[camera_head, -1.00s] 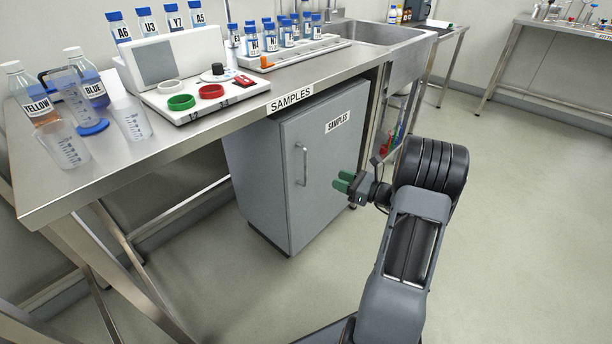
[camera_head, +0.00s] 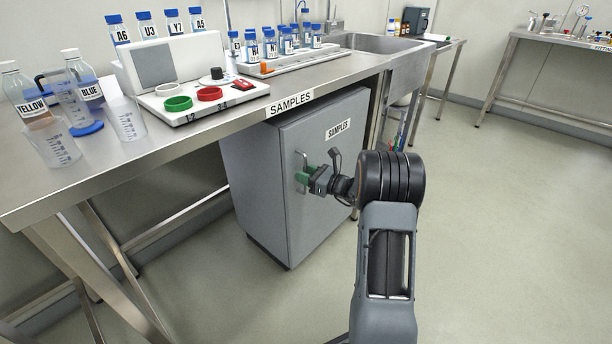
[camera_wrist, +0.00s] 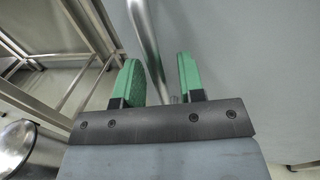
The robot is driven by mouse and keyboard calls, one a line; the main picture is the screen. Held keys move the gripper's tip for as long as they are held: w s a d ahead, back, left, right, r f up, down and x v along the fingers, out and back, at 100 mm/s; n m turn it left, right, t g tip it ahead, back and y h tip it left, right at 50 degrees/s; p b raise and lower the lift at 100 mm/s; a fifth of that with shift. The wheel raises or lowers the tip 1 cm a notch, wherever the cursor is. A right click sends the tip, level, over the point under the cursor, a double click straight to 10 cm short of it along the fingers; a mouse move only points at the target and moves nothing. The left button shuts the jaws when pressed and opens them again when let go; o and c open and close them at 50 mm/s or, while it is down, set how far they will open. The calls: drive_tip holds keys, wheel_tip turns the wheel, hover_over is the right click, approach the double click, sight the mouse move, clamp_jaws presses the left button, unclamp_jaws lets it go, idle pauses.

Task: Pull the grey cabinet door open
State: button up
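The grey cabinet stands under the steel bench, and its door (camera_head: 321,218), labelled SAMPLES, is shut. A vertical metal bar handle (camera_head: 301,160) is on the left side of the door; its lower part is covered by my gripper in the head view. My gripper (camera_head: 302,178) is at the handle. In the wrist view the green fingers of my gripper (camera_wrist: 158,82) are apart, with the handle bar (camera_wrist: 147,42) running between them. Gaps show on both sides of the bar, so the fingers do not grip it.
The steel bench (camera_head: 190,141) overhangs the cabinet and carries bottles, beakers and a white device (camera_head: 200,98). Bench legs stand left of the cabinet. The floor (camera_head: 500,220) to the right is clear.

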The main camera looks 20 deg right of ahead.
clamp_jaws()
idle(0.4)
